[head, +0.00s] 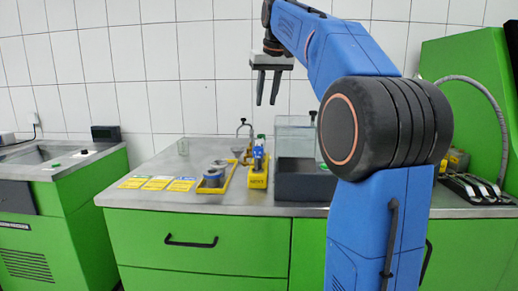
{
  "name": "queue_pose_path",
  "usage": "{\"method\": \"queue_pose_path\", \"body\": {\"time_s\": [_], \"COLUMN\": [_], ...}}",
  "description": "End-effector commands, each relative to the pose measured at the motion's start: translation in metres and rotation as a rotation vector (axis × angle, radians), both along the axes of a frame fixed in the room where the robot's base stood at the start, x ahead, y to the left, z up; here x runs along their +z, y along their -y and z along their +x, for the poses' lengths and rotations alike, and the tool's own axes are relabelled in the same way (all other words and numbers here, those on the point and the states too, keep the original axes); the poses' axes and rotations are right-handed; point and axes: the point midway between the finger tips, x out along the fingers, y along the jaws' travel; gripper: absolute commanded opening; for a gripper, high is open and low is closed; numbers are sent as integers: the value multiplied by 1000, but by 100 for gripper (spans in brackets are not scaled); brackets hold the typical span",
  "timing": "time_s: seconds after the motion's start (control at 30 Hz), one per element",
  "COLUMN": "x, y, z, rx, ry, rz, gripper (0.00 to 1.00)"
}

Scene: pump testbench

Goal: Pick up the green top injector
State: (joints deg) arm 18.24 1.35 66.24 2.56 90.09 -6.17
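My gripper (267,103) hangs in the air in front of the tiled wall, pointing down. Its two dark fingers are apart with nothing between them. A yellow stand (257,179) on the worktop, below my gripper, holds small upright items with blue parts (258,155). A small green part (261,139) shows at their top. It may belong to the green top injector, but it is too small to tell. My gripper is well above the stand and touches nothing.
A yellow tray (229,181) with grey round parts lies left of the stand. Yellow cards (157,184) lie further left. A dark box with a clear tank (296,140) stands to the right.

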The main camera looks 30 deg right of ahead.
Motion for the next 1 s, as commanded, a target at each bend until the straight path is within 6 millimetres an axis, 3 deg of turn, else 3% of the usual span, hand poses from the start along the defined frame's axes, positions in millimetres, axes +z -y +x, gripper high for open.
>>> {"method": "queue_pose_path", "body": {"time_s": [0.5, 1.0], "x": [-83, -118], "y": [6, 10], "z": [33, 47], "rx": [1, 0], "ry": [-2, -2], "rz": [0, 0], "gripper": [28, 28]}}
